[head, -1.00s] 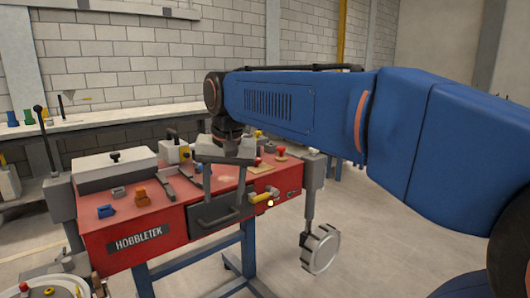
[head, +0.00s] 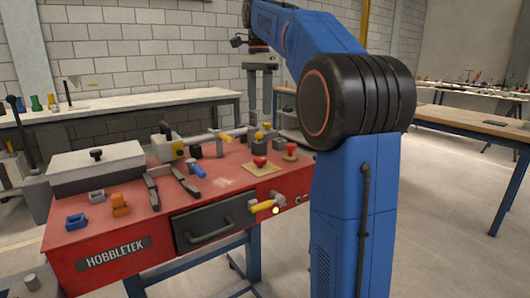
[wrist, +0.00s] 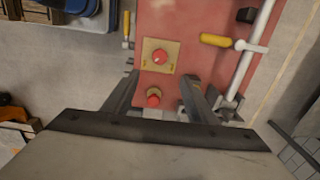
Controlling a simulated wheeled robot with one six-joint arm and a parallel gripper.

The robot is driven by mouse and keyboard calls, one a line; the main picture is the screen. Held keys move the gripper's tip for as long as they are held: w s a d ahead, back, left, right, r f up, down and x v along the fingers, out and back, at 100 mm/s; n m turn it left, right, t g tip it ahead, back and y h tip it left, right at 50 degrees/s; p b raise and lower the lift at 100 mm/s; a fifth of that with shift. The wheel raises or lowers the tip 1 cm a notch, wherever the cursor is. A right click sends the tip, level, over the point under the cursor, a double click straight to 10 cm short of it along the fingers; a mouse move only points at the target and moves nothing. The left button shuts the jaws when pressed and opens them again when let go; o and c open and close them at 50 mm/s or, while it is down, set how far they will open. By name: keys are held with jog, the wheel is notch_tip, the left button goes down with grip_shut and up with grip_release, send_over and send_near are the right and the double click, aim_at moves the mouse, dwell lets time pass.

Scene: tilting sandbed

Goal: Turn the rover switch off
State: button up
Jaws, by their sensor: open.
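No label marks the rover switch, and I cannot tell which control it is. On the red HOBBLETEK bench (head: 228,182), a red knob on a tan plate (head: 260,163) sits near the right end, with a second red knob (head: 291,150) just behind it. In the wrist view the plated red knob (wrist: 160,57) lies beyond the fingertips and the other red knob (wrist: 153,98) shows between the fingers. My gripper (head: 261,112) hangs fingers down over the far right part of the bench, open and empty; its spread fingers also show in the wrist view (wrist: 160,82).
A yellow-handled valve (head: 264,206) sticks out of the front beside the drawer (head: 215,222). A white pipe (wrist: 254,45) with a yellow handle (wrist: 216,40) runs along the bench. A white-lidded box (head: 97,164) stands at the left. My arm hides the bench's right end.

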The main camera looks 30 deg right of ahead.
aim_at(260, 158)
notch_tip(260, 158, down, 17)
jog(key=shift+f, duration=0.15)
dwell(0.5)
jog(key=shift+c, duration=0.6)
jog(key=c, duration=0.9)
